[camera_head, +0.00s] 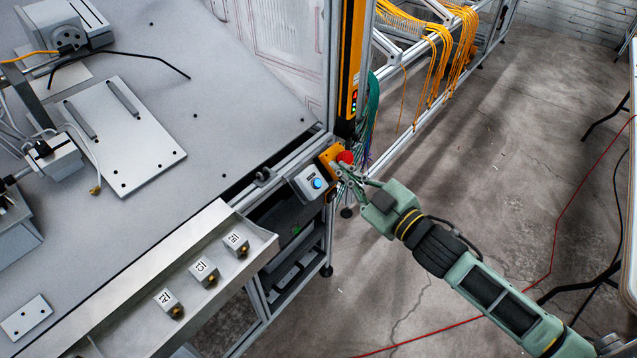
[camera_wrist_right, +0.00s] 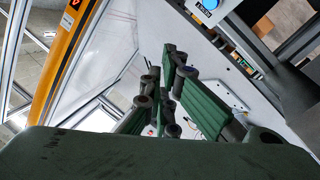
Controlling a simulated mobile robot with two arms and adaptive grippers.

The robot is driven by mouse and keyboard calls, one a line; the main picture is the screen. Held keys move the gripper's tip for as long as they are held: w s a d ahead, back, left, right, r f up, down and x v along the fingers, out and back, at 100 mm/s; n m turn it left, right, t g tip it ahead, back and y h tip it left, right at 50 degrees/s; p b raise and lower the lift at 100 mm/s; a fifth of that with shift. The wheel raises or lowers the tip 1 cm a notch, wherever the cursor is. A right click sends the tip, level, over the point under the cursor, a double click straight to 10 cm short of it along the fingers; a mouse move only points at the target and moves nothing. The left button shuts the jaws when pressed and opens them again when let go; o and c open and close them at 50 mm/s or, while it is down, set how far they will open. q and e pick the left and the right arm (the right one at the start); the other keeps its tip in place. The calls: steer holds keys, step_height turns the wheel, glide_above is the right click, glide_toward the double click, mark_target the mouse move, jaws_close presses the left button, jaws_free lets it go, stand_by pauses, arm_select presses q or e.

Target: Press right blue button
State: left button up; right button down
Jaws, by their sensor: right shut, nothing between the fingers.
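The blue button (camera_head: 317,183) sits on a small grey box (camera_head: 308,176) at the right front corner of the workbench. It also shows at the top of the right wrist view (camera_wrist_right: 209,4). A red button (camera_head: 345,157) on a yellow box is just beyond it. My right gripper (camera_head: 340,172) is shut and empty. In the head view its fingertips are close to the red button and to the right of the blue button. I cannot tell whether they touch anything. My left gripper is not in view.
A yellow light curtain post (camera_head: 350,60) rises behind the buttons. A tray (camera_head: 262,244) with several labelled blocks projects at the bench front. A metal plate (camera_head: 150,155) lies on the bench. Orange cables (camera_head: 440,50) hang at the back. The concrete floor (camera_head: 500,180) is open on the right.

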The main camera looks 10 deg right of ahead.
mark_target(320, 181)
steer(key=shift+w+a+f+b, duration=0.6)
steer(key=shift+w+f+b, duration=0.25)
steer(key=shift+f, duration=0.15)
steer(key=shift+w+a+f+b, duration=0.7)
steer(key=shift+f+b, duration=0.2)
steer(key=shift+f, duration=0.15)
steer(key=shift+w+a+f+b, duration=0.55)
steer(key=shift+w+f+b, duration=0.3)
steer(key=shift+f, duration=0.15)
steer(key=shift+f, duration=0.1)
steer(key=shift+w+a+f, duration=0.15)
steer(key=shift+w, duration=0.05)
steer(key=shift+w+a+f, duration=0.2)
steer(key=shift+f, duration=0.15)
steer(key=shift+s+d+r+p, duration=0.4)
steer(key=shift+s+r+p, duration=0.05)
steer(key=shift+r+p, duration=0.15)
